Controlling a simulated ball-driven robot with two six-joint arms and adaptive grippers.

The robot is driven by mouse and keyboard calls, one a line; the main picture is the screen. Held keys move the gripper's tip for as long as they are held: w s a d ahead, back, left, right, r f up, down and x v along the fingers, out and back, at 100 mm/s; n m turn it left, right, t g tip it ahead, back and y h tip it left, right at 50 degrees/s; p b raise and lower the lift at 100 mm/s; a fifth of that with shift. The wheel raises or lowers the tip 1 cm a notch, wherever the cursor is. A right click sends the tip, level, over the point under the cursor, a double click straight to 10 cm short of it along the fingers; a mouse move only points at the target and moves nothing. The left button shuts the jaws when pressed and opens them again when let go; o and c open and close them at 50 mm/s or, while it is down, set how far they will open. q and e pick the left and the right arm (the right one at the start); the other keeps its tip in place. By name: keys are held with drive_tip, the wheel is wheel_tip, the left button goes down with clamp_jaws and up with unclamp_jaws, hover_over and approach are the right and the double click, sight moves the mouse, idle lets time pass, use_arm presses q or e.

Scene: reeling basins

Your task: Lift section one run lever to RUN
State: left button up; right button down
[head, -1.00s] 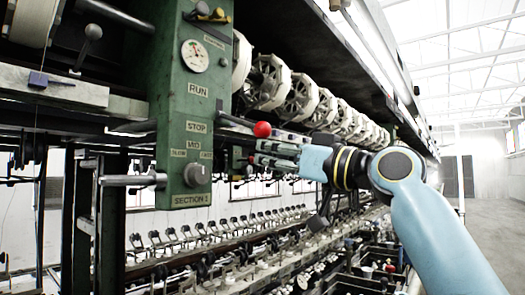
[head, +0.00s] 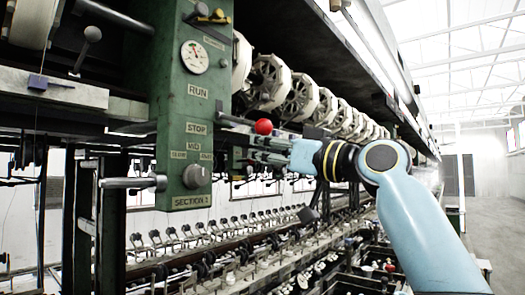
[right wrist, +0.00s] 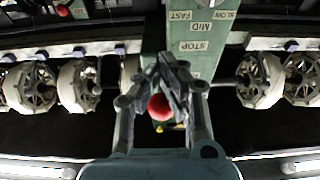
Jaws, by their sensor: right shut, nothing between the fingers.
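The run lever is a dark rod with a red ball knob (head: 264,127). It sticks out to the right from the green section one panel (head: 182,105), beside and a little above the STOP label (head: 196,128); the RUN label (head: 197,91) is higher. My right gripper (head: 246,151) is shut and empty, just below the lever, fingers toward the panel. In the right wrist view the red knob (right wrist: 160,107) shows in line with the closed fingers (right wrist: 170,70); contact cannot be told.
A gauge (head: 194,57) sits above RUN, and a round knob (head: 196,176) sits above the SECTION 1 label. A metal handle (head: 132,183) juts left from the panel. White reels (head: 290,92) line the machine behind the lever. Open aisle lies at far right.

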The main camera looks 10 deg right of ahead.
sight(271, 128)
drive_tip(key=shift+s+d+r+p, duration=0.2)
drive_tip(key=shift+r+p, duration=0.45)
drive_tip(key=shift+r, duration=0.25)
drive_tip(key=shift+s+d+r+p, duration=0.15)
drive_tip(key=shift+r+p, duration=0.45)
drive_tip(key=shift+r, duration=0.3)
drive_tip(key=shift+a, duration=0.1)
drive_tip(key=shift+r, duration=0.1)
